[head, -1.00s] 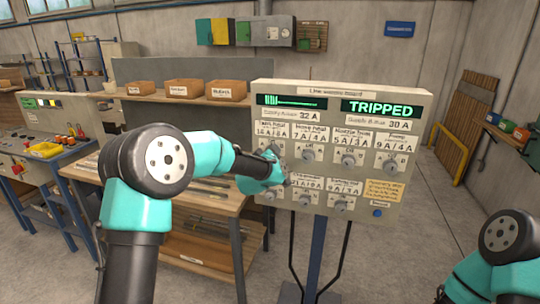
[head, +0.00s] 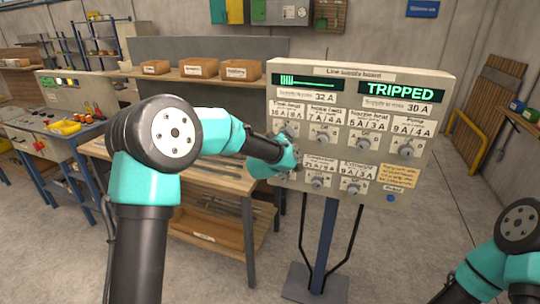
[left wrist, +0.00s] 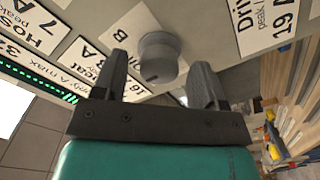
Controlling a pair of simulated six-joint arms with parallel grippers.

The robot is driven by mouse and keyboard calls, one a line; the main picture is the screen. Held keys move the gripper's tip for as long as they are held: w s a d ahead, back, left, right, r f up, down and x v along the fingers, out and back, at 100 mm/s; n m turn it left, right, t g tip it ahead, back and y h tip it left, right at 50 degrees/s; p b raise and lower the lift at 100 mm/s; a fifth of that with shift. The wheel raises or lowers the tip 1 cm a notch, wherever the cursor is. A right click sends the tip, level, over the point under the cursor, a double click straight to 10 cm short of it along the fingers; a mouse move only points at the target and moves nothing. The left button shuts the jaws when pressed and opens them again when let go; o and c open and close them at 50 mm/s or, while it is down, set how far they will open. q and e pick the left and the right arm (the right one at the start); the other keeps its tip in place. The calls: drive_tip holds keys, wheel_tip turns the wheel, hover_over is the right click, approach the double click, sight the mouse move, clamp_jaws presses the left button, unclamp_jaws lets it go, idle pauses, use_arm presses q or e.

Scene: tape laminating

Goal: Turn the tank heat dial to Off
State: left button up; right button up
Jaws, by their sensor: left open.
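The tank heat dial (head: 290,130) is a grey round knob at the upper left of the supply board (head: 436,130), under the label "Tank heat" (head: 287,107). In the left wrist view this dial (left wrist: 158,56) sits between the two dark fingers, with gaps on both sides. My left gripper (head: 291,147) is open, its fingers pointing at the board just below the dial in the head view. Its fingertips (left wrist: 160,68) are close to the dial; contact is not visible. The setting on the dial is not readable. My right arm shows at the lower right; its gripper is out of view.
Other dials stand close by, such as the hose heat dial (head: 321,136) to the right and the conveyor dial (head: 317,181) below. The board's display (head: 391,91) reads "TRIPPED". A wooden workbench (head: 222,178) stands behind my left arm.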

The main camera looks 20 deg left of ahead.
use_arm(q)
drive_tip(key=s, duration=1.5)
drive_tip(key=shift+s+a, duration=0.2)
drive_tip(key=shift+a, duration=0.2)
drive_tip(key=s+a+f+m+g+h, duration=0.1)
drive_tip(key=s+f+m+g, duration=0.2)
drive_tip(key=f, duration=1.1)
drive_tip(key=s+f+m+g, duration=0.1)
drive_tip(key=s+f+g, duration=0.35)
drive_tip(key=f, duration=0.85)
drive_tip(key=s+f+m+g+h, duration=0.2)
drive_tip(key=s+f+g, duration=0.7)
drive_tip(key=s+f, duration=1)
drive_tip(key=shift+s+a+m+g, duration=0.3)
drive_tip(key=shift+s+a+g, duration=0.05)
drive_tip(key=shift+s, duration=0.3)
drive_tip(key=shift+f, duration=0.1)
